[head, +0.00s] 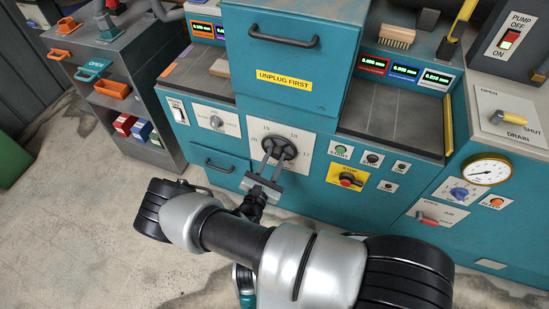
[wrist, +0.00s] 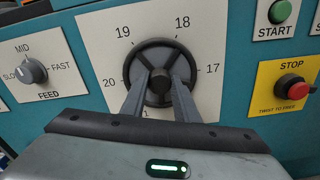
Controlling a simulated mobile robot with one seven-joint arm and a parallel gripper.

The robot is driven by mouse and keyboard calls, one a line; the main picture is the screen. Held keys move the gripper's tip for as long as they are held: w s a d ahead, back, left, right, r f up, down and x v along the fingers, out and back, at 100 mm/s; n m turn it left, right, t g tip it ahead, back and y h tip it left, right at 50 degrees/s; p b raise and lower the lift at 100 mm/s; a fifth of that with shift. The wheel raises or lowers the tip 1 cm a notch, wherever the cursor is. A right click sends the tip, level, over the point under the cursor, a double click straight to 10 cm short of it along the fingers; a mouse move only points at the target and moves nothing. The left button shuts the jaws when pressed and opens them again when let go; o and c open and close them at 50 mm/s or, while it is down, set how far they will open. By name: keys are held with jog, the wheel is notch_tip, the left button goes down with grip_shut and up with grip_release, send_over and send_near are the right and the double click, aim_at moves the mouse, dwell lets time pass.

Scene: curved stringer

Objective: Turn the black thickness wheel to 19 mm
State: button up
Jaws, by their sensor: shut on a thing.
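The black thickness wheel (head: 291,150) is mounted on a white plate on the teal machine front. In the wrist view the wheel (wrist: 162,43) faces me, with the numbers 20, 19, 18 and 17 around it from left to right. A lower number is mostly hidden by my fingers. My gripper (head: 276,150) reaches the wheel from the front. In the wrist view the two grey fingers of my gripper (wrist: 160,82) overlap the wheel's middle and lower part and are shut on it. I cannot make out a pointer mark showing the set value.
A grey feed knob (wrist: 32,71) sits left of the wheel. A red stop button (wrist: 289,89) on a yellow plate and a green start button (wrist: 280,11) sit right. A drawer with a handle (head: 219,166) is at lower left. A black-handled cover (head: 285,75) is above.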

jog(key=n+b, duration=0.1)
jog(key=n, duration=0.3)
jog(key=shift+f, duration=0.15)
jog(key=n+b, duration=0.1)
jog(key=n, duration=0.4)
jog(key=shift+a+b, duration=0.1)
jog(key=shift+b, duration=0.2)
jog(key=n+b, duration=0.1)
jog(key=n, duration=0.3)
jog(key=shift+n, duration=0.3)
jog(key=n+b, duration=0.1)
jog(key=n, duration=0.3)
jog(key=shift+n, duration=0.3)
jog(key=n, duration=0.4)
jog(key=shift+f+b, duration=0.15)
jog(key=shift+b, duration=0.15)
jog(key=n, duration=0.5)
jog(key=shift+b, duration=0.3)
jog(key=n, duration=0.4)
jog(key=shift+n+b, duration=0.4)
jog(key=shift+n, duration=1.7)
